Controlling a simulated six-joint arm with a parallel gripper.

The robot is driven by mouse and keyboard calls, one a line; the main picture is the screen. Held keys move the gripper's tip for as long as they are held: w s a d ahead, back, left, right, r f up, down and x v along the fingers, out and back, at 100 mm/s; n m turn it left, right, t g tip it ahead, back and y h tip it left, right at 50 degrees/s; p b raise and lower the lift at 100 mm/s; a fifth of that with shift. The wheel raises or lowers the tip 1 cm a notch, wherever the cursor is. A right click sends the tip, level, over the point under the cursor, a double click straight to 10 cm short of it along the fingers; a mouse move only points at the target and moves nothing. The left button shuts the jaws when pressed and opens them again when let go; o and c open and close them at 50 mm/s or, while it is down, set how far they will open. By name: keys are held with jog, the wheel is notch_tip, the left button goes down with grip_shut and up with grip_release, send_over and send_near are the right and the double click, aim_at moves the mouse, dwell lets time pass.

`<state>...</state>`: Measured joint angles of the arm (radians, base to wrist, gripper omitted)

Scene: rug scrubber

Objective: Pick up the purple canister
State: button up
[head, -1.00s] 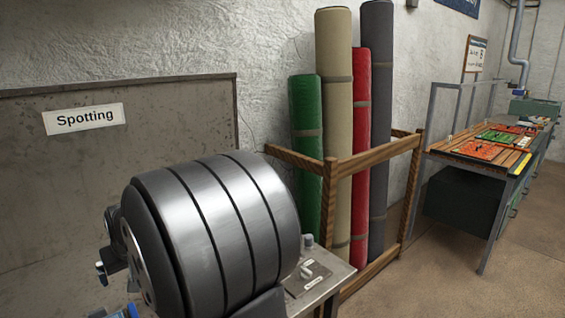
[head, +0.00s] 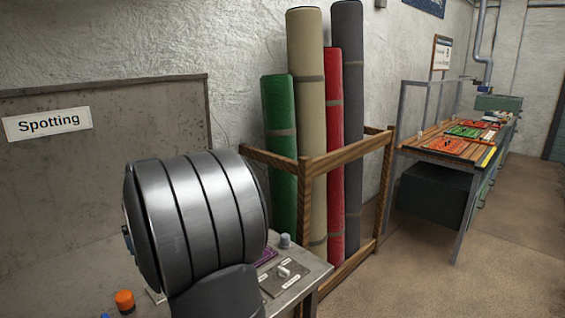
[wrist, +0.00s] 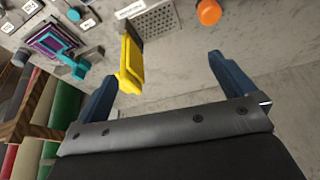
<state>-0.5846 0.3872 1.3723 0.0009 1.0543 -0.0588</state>
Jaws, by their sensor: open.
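I cannot make out a purple canister in either view. The only purple seen is a flat, purple-edged panel on the bench, at the upper left of the wrist view (wrist: 50,42) and beside the grey drum-shaped part of my arm in the head view (head: 266,257). My gripper (wrist: 160,66) shows in the wrist view with its two blue fingers wide apart and nothing held. A yellow object with a dark end (wrist: 131,68) shows between the fingers' directions, nearer the left one; its distance is unclear. In the head view my arm hides most of the gripper.
An orange knob (head: 124,300) stands on the bench; it also shows in the wrist view (wrist: 209,12). A wooden rack (head: 345,155) holds upright rolled rugs right of the bench. A table with coloured trays (head: 455,138) stands farther right. Open floor lies in front of it.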

jog(key=c, duration=0.8)
jog(key=shift+a, duration=0.1)
jog(key=s+a+f+n+g+h, duration=0.2)
jog(key=s+a+n, duration=0.5)
jog(key=s+a, duration=2.15)
jog(key=s+a+f+n+g, duration=0.1)
jog(key=s+a+n, duration=0.1)
jog(key=s, duration=0.6)
jog(key=s+a+f+n, duration=0.1)
jog(key=s+a, duration=0.1)
jog(key=s, duration=0.6)
jog(key=f, duration=1.6)
jog(key=shift+w+d+f, duration=0.2)
jog(key=shift+w+f, duration=0.05)
jog(key=shift+f, duration=0.1)
